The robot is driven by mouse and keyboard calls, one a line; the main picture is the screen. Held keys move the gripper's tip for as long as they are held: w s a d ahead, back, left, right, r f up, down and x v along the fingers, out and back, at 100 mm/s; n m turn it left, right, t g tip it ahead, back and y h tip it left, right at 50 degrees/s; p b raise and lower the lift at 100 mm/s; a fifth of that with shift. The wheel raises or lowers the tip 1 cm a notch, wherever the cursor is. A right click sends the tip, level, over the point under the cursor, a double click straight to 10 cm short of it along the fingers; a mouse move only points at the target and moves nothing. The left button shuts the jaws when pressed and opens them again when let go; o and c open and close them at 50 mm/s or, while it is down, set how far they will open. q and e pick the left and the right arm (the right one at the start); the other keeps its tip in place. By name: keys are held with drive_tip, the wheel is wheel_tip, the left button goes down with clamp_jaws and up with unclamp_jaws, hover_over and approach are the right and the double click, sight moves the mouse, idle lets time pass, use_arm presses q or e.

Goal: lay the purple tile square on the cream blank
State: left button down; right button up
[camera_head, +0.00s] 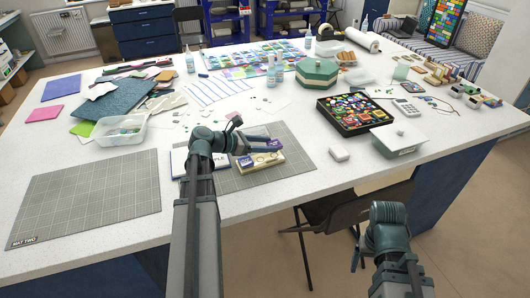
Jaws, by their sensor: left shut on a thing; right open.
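My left gripper (250,147) reaches in over the grey gridded mat at the middle front and is shut on the purple tile (267,143). The tile shows as a small purple piece at its fingertips. The cream blank (276,161) lies on the mat just below the tile in the picture, with small blue pieces showing on it. The gripper hides part of both, and I cannot tell whether tile and blank touch. My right gripper (362,258) is open and empty, off the table's front edge, over the floor near a dark chair.
A second grey mat (90,196) lies bare at the left. A clear tub (121,130) stands behind it. A dark chair (330,213) stands at the front edge.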

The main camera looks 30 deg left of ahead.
sight(266, 158)
use_arm(q)
wheel_tip(266, 158, down, 3)
drive_tip(key=b, duration=0.2)
drive_tip(key=shift+a+b, duration=0.1)
drive_tip(key=shift+b, duration=0.25)
drive_tip(key=shift+f+b, duration=0.35)
drive_tip(key=shift+r, duration=0.1)
drive_tip(key=shift+f, duration=0.2)
drive_tip(key=shift+c, duration=1.3)
unclamp_jaws()
drive_tip(key=shift+r, duration=0.1)
